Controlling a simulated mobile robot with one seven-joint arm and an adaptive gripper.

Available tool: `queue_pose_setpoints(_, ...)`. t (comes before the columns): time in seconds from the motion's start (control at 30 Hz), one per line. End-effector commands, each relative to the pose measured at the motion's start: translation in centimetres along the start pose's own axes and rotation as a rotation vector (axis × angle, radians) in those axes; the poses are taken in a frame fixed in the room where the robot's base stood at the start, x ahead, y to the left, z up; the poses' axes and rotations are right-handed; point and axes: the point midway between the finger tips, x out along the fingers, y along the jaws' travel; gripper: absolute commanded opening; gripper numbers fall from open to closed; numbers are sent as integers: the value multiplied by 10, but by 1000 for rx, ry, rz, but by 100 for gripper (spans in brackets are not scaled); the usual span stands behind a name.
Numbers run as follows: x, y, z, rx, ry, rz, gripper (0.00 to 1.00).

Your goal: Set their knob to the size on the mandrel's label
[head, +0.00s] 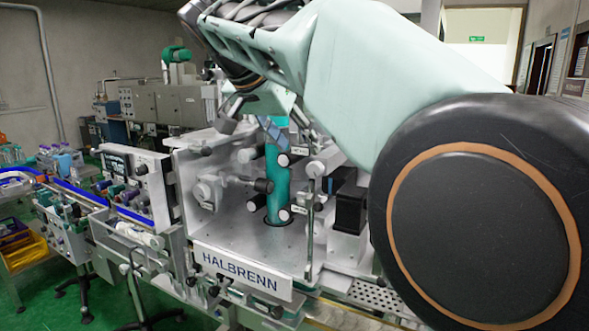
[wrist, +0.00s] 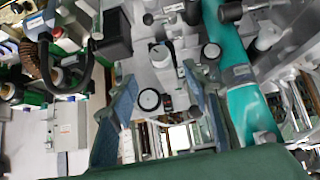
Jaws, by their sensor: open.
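The teal mandrel (head: 278,185) stands upright inside the sleeve applicator's open front. In the head view my gripper (head: 250,118) hangs above the mandrel's upper part.
The HALBRENN nameplate (head: 242,271) is on the machine's front edge. A control panel (head: 140,168) stands to the left, with a blue-edged conveyor (head: 80,192) before it. Posts and small white tags crowd the mandrel.

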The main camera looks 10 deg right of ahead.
Motion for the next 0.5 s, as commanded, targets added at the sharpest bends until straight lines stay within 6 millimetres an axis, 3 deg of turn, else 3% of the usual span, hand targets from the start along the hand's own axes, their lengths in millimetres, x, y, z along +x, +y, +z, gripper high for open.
queue_pose_setpoints(0.5, 86, 1, 0, -1, -3, 3, 44)
